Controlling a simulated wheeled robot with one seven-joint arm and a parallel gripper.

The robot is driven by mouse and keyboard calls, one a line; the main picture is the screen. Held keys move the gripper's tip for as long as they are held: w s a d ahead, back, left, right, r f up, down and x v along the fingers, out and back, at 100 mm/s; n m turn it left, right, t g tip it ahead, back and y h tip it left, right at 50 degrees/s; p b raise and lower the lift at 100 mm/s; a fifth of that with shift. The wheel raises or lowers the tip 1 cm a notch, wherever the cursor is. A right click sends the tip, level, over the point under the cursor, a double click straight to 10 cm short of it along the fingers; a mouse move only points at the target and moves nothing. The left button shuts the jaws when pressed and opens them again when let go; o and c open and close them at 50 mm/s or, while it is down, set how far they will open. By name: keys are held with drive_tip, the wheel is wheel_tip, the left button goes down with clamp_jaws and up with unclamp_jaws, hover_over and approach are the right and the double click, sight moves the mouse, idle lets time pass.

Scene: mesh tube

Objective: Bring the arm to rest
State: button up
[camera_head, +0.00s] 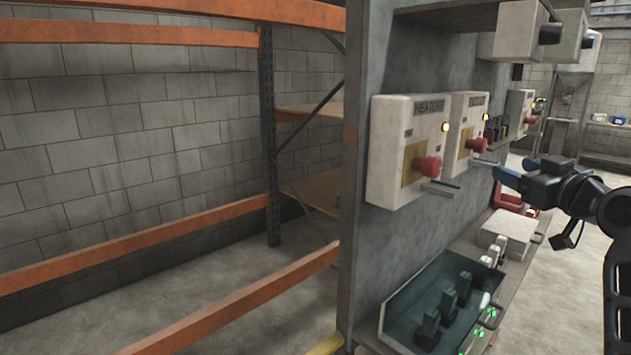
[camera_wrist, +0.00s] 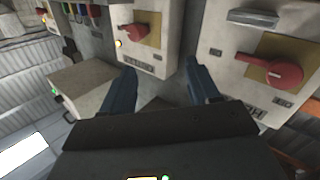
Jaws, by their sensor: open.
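My gripper (camera_head: 512,174) is at the right of the head view, with its blue fingers pointing left toward the grey panel (camera_head: 390,245). In the wrist view my gripper (camera_wrist: 158,88) shows two blue fingers spread apart with nothing between them. My dark arm (camera_head: 612,225) reaches in from the right edge. Two white switch boxes face the arm. The nearer switch box (camera_head: 392,158) has a red knob (camera_head: 428,168) on a yellow plate. The farther switch box (camera_head: 470,115) has a similar red knob (camera_head: 478,145). The fingers appear apart from both boxes.
Below the boxes, a shelf bears an open teal bin (camera_head: 395,318) with dark upright handles and a white box (camera_head: 508,232). An orange-beamed rack (camera_head: 130,240) stands at left before a block wall (camera_head: 90,130). Open floor (camera_head: 575,290) lies at right.

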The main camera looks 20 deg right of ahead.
drive_tip(key=s+a+f+m+g, duration=0.1)
drive_tip(key=s+a+f, duration=0.3)
drive_tip(key=a+f, duration=0.5)
drive_tip(key=s+a+f+m, duration=0.25)
drive_tip(key=a+f, duration=0.45)
drive_tip(key=f, duration=0.4)
drive_tip(key=s+a+f+g, duration=0.1)
drive_tip(key=s+a+f, duration=0.2)
drive_tip(key=s+a, duration=0.3)
drive_tip(key=s+a+f, duration=0.4)
drive_tip(key=s+a, duration=0.1)
drive_tip(key=s, duration=0.3)
drive_tip(key=s+a+r+n+y, duration=0.2)
drive_tip(key=s+a, duration=0.1)
drive_tip(key=s, duration=0.7)
drive_tip(key=s+a+r+n+y, duration=0.1)
drive_tip(key=s+a, duration=0.3)
drive_tip(key=s, duration=0.6)
drive_tip(key=shift+s+a+r+n+y, duration=0.2)
drive_tip(key=shift+a+r+n+y, duration=0.15)
drive_tip(key=shift+r+y, duration=0.3)
drive_tip(key=shift+d+f, duration=0.1)
